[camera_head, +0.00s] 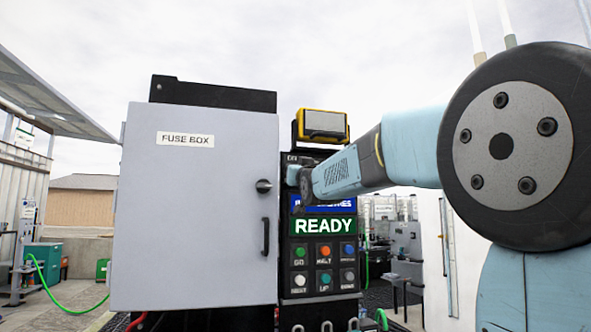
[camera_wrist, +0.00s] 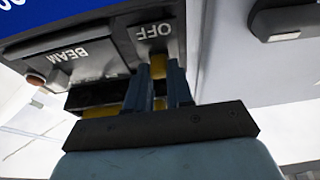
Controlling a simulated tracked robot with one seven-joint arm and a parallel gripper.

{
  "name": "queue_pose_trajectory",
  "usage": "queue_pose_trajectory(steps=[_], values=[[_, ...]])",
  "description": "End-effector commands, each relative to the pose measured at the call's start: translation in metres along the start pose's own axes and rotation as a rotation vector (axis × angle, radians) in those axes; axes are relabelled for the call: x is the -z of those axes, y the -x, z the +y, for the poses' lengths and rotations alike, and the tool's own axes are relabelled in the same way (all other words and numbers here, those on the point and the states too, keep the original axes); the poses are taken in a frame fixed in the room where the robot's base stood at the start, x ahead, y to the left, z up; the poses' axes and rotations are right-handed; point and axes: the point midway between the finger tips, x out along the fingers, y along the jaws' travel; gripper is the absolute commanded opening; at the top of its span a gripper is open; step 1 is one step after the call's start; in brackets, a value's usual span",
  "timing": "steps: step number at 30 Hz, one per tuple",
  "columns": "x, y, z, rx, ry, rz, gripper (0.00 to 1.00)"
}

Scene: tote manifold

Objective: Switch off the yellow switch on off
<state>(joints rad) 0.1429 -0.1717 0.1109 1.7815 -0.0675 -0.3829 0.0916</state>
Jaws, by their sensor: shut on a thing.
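The yellow switch (camera_wrist: 157,67) shows in the wrist view as a small yellow piece between my fingers, next to the upside-down "OFF" label (camera_wrist: 154,31) on the dark panel. My gripper (camera_wrist: 158,85) is shut on it; the fingers hide much of the switch. In the head view, my arm reaches in from the right to the top of the control panel (camera_head: 321,250), under the yellow-framed lamp (camera_head: 322,124). The switch and fingertips are hidden there behind my arm.
A grey fuse box (camera_head: 195,220) with a closed door stands left of the panel. Below the blue sign are a green "READY" display (camera_head: 323,226) and several coloured buttons. In the wrist view, a "BEAM" label (camera_wrist: 68,60) is left of the switch.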

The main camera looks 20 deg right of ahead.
Motion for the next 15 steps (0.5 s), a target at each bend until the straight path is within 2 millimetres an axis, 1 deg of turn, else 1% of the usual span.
queue_pose_trajectory(steps=[1,5,15], values=[[-0.0046,0.0004,-0.0001,0.000,0.001,0.015,0.00],[-0.0080,0.0004,0.0003,-0.001,0.000,0.071,0.00],[-0.0111,0.0007,-0.0006,0.001,0.001,0.158,0.00]])
